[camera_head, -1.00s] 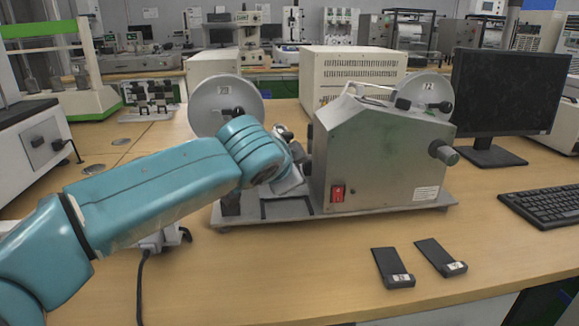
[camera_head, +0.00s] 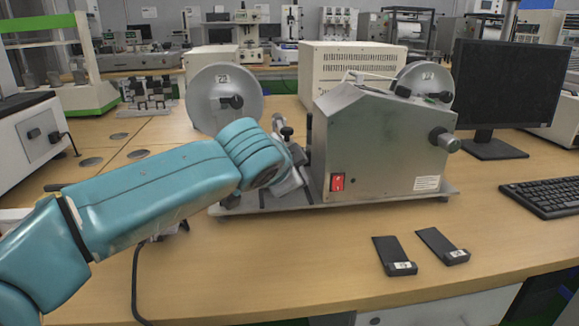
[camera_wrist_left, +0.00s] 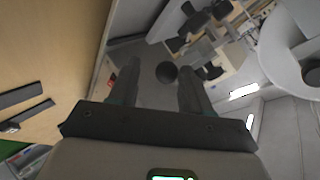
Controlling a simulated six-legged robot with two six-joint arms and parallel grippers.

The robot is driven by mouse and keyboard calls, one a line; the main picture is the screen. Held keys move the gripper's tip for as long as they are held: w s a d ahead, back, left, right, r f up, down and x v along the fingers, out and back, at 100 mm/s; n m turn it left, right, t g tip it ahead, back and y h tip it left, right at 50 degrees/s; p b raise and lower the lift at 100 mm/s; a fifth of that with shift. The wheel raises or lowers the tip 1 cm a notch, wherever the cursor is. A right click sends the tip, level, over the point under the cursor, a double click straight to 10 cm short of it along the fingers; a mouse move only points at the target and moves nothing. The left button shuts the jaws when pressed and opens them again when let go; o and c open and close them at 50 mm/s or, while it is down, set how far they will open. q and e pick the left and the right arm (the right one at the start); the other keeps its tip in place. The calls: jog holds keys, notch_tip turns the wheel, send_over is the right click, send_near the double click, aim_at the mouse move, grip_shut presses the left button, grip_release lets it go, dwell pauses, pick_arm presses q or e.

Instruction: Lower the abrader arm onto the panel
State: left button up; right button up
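The abrader is a grey metal machine (camera_head: 375,150) on a flat base plate (camera_head: 400,198), with a red switch on its front. A small metal arm piece with a black knob (camera_head: 286,133) stands up beside the housing's left side, just behind my left wrist. My left gripper (camera_wrist_left: 158,78) is open in the left wrist view, its two dark fingers apart. A dark round knob (camera_wrist_left: 166,72) shows between or beyond the fingers; I cannot tell whether they touch it. In the head view my wrist hides most of the gripper and the panel area. My right gripper is not in view.
Round wheels stand at the machine's left (camera_head: 224,98) and right rear (camera_head: 424,84). Two black plates (camera_head: 394,256) lie on the table in front. A monitor (camera_head: 508,90) and keyboard (camera_head: 548,196) are at the right. A dark cable (camera_head: 137,285) runs down the left front.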

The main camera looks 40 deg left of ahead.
pick_arm(q)
jog(key=shift+a+f, duration=0.1)
jog(key=p+v, duration=0.5)
jog(key=v, duration=1.1)
jog(key=shift+s+p, duration=0.15)
jog(key=shift+p, duration=0.15)
